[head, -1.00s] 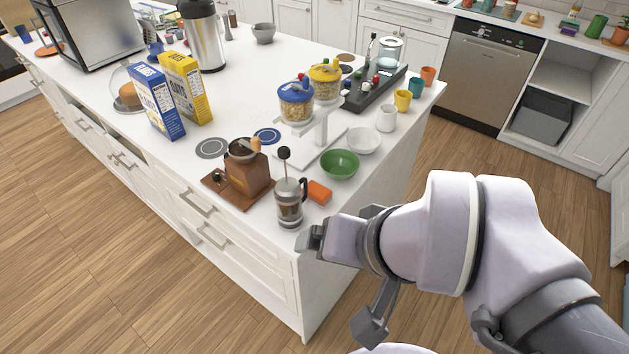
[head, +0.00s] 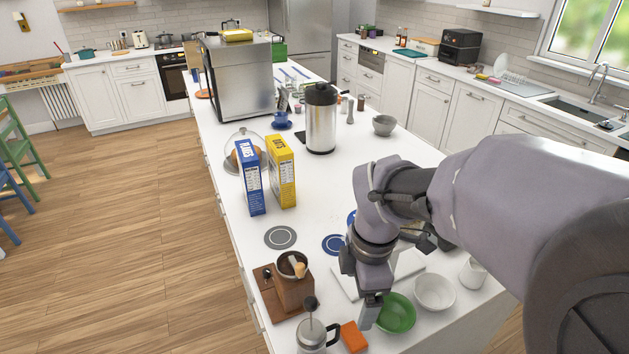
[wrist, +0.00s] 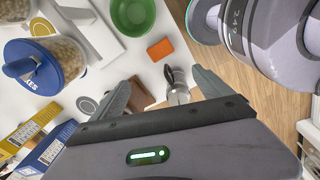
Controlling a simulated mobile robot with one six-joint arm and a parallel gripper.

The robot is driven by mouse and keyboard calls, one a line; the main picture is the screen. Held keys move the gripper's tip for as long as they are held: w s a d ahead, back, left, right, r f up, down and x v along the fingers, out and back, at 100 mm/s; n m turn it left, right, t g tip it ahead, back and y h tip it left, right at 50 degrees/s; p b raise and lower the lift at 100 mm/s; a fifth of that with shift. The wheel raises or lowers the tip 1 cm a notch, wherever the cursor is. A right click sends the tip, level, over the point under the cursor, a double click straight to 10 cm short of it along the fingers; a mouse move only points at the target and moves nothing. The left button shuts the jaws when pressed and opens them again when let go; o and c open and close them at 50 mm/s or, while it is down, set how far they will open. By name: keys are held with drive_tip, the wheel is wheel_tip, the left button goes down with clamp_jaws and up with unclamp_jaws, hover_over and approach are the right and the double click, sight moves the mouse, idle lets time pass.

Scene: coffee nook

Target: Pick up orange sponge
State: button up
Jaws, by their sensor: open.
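The orange sponge (head: 353,337) lies flat on the white counter near its front edge, between the French press (head: 313,338) and the green bowl (head: 397,314). My gripper (head: 370,308) is above the counter, pointing down, close to the sponge and bowl in the head view. In the wrist view, the sponge (wrist: 160,48) shows whole and uncovered, beyond the fingertips. My gripper (wrist: 163,86) is open there, its two fingers wide apart and holding nothing. The French press (wrist: 178,88) shows between the fingers in that picture.
A white bowl (head: 434,292) and white mug (head: 472,273) are right of the green bowl. Blue (head: 249,178) and yellow (head: 281,172) boxes stand farther back.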

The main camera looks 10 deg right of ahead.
drive_tip(key=w+f+n, duration=0.1)
drive_tip(key=f+n, duration=0.1)
drive_tip(key=n, duration=0.2)
drive_tip(key=b, duration=0.5)
hover_over(353, 335)
drive_tip(key=shift+g, duration=0.4)
wheel_tip(353, 335, down, 12)
drive_tip(key=shift+w+a+r, duration=0.1)
drive_tip(key=shift+w+r, duration=0.05)
wheel_tip(353, 335, down, 6)
drive_tip(key=b, duration=0.3)
drive_tip(key=shift+r, duration=0.25)
drive_tip(key=shift+s+r, duration=0.15)
drive_tip(key=shift+s, duration=0.05)
drive_tip(key=shift+c, duration=0.4)
drive_tip(key=c, duration=1.3)
wheel_tip(353, 335, up, 18)
drive_tip(key=p, duration=0.7)
drive_tip(key=shift+p, duration=0.4)
